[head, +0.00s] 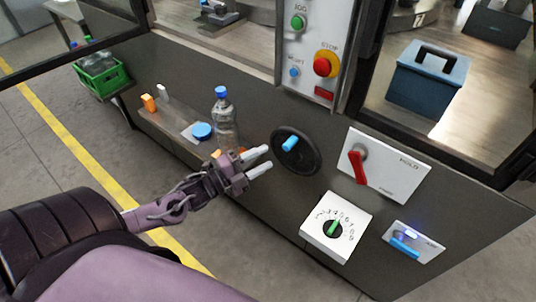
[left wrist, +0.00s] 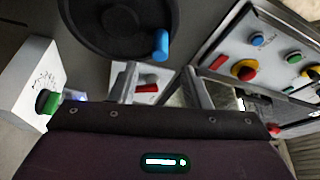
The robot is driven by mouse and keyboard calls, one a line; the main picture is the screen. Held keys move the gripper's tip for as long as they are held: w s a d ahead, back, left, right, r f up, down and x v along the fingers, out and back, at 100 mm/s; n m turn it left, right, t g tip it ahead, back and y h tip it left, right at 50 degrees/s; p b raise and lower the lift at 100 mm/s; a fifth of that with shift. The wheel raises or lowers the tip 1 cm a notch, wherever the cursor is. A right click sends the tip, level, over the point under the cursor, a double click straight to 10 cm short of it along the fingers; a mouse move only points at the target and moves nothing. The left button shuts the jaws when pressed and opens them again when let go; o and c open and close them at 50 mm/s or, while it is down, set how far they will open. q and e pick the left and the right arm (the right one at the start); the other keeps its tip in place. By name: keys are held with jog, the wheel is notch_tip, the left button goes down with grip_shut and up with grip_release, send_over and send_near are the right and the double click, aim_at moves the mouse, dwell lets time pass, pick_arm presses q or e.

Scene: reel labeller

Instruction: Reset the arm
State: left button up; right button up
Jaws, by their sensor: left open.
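My left arm reaches in from the left in the head view. Its gripper (head: 262,161) is open and empty, with two pale fingers pointing at the machine's front panel. The fingers are just left of and below a black handwheel with a blue knob (head: 290,144). In the left wrist view, the gripper (left wrist: 162,85) has its fingers apart, and the handwheel (left wrist: 105,25) is above them. My right gripper is in neither view.
The panel carries a red lever (head: 357,166), a dial (head: 334,228), a blue-handled switch (head: 405,246) and a red stop button (head: 324,66). A green crate (head: 102,75) stands far left.

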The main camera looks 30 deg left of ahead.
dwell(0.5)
pick_arm(q)
jog(key=s+a+f+n+g+y, duration=0.1)
jog(key=a+f+n+y, duration=0.25)
jog(key=f, duration=0.55)
jog(key=s+a+f+n+g+y, duration=0.2)
jog(key=a+f+n+y, duration=0.15)
jog(key=f, duration=0.55)
jog(key=s+f+n+g+y, duration=0.1)
jog(key=s+f+n+g, duration=0.15)
jog(key=s+f, duration=0.4)
jog(key=s+f+n+g+y, duration=0.1)
jog(key=s+f+n+g, duration=0.15)
jog(key=f, duration=0.75)
jog(key=s+d+f+n+g, duration=0.3)
jog(key=s+d+f, duration=0.4)
jog(key=s, duration=0.5)
jog(key=s+d+f+n+g, duration=0.3)
jog(key=s+d+f+g, duration=0.2)
jog(key=s, duration=0.7)
notch_tip(320, 180, down, 3)
jog(key=shift+d+f+h, duration=0.15)
jog(key=shift+d+h, duration=0.15)
jog(key=shift+d, duration=0.8)
jog(key=shift+w, duration=0.1)
